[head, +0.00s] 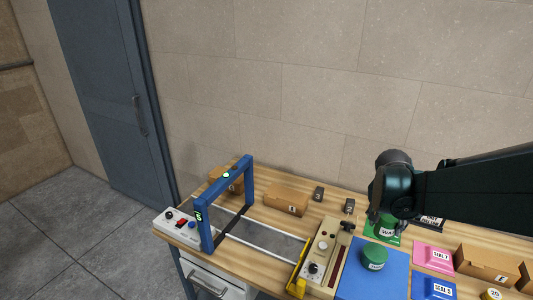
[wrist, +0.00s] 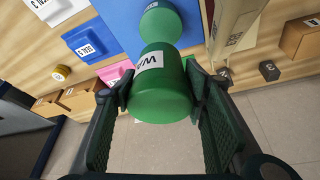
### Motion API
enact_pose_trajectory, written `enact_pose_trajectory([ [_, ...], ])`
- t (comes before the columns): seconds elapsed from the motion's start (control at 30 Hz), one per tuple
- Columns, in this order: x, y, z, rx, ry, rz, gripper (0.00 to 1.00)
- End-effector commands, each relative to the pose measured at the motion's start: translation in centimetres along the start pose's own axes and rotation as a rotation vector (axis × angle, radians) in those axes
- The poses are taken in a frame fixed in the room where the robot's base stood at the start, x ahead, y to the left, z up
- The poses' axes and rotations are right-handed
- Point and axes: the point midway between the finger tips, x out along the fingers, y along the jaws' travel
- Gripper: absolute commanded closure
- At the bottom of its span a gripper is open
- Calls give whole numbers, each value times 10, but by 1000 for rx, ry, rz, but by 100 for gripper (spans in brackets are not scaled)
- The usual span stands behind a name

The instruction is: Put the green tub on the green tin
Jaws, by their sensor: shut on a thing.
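My gripper (head: 384,212) is at the right of the bench, above its back part. It is shut on a green tub (wrist: 165,95), a cylinder with a white label reading "WA". In the wrist view the fingers lie on both sides of it. In the head view part of the tub (head: 389,228) shows below my gripper; the rest is hidden. The green tin (head: 374,254), round and labelled, stands on a blue mat, nearer the front than the tub. It also shows beyond the tub in the wrist view (wrist: 161,26). The tub and the tin appear apart.
A blue-framed press (head: 207,213) stands at the left. A control box (head: 323,252) is left of the blue mat (head: 363,283). A pink block (head: 434,256), a blue block (head: 434,287) and cardboard boxes (head: 487,265) lie at the right. Small dark blocks (head: 319,194) stand at the back.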

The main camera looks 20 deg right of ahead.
Motion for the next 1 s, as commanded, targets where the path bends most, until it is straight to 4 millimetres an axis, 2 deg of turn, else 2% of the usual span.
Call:
enact_pose_trajectory([
  [0.5,47,0,19,0,0,0,75],
  [1.0,51,0,21,0,0,0,75],
])
